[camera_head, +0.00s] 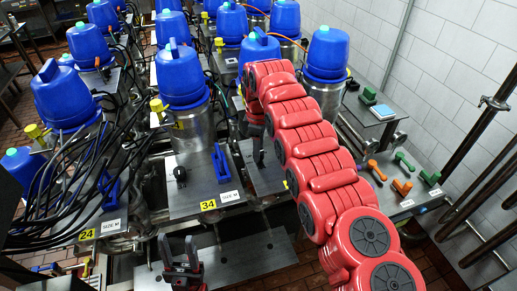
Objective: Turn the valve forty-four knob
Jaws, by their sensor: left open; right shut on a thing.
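My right arm comes in from the lower right, and its red links hide much of the valve station right of the plate labelled 34. My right gripper (258,148) points down over that station's metal plate (262,180). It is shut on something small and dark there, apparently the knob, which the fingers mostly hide. A sliver of a yellow label (286,184) shows beside my arm; its number cannot be read. My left gripper (179,246) is open and empty, low in front of the plates.
The neighbouring plate carries a yellow 34 label (207,205), a black knob (180,173) and a blue handle (221,163). A 24 label (87,234) and black cables (75,165) are at left. Blue-topped valves (181,75) stand behind. Orange and green handles (402,187) lie at right.

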